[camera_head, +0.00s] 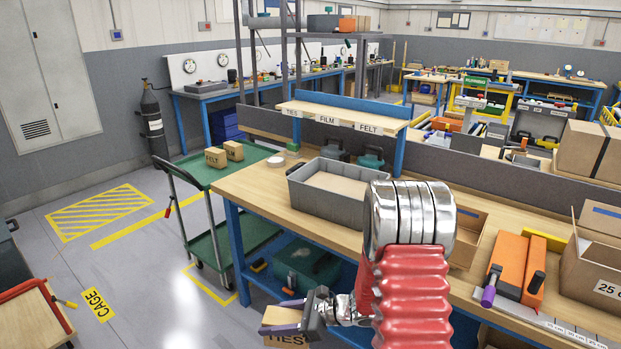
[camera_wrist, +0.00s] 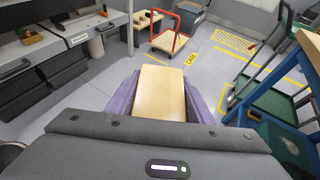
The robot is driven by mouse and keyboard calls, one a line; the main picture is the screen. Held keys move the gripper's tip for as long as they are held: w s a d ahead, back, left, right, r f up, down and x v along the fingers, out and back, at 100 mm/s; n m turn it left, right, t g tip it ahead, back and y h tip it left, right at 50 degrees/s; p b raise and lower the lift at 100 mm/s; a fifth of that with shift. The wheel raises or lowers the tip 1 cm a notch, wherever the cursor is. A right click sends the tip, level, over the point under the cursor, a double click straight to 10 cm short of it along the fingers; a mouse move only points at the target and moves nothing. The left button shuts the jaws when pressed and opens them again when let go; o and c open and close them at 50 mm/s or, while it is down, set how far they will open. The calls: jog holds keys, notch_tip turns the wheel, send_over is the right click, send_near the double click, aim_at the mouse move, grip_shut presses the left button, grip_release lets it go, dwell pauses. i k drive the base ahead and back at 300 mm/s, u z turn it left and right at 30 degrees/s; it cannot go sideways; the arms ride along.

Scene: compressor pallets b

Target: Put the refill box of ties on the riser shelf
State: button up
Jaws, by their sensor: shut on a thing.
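My gripper (camera_head: 290,329) is shut on a small cardboard box of ties (camera_head: 287,341), low in front of the workbench. The box's label reads TIES and is cut off by the lower frame edge. In the wrist view the box (camera_wrist: 160,92) sits between the two purple fingers, its plain tan top showing. The riser shelf (camera_head: 343,110) stands on blue legs at the back of the workbench, with TIES, FILM and FELT labels along its front edge. Its top looks bare. The box is well below and in front of the shelf.
A grey open bin (camera_head: 330,192) stands on the workbench (camera_head: 256,191) before the shelf. A green cart (camera_head: 203,170) at left carries two small boxes (camera_head: 224,153), one marked FELT. An open carton (camera_head: 467,232) and orange tools (camera_head: 516,265) are at right. Floor at left is mostly clear.

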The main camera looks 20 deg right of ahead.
aim_at(301, 106)
jog(key=z, duration=0.1)
jog(key=i, duration=1)
jog(key=u, duration=0.1)
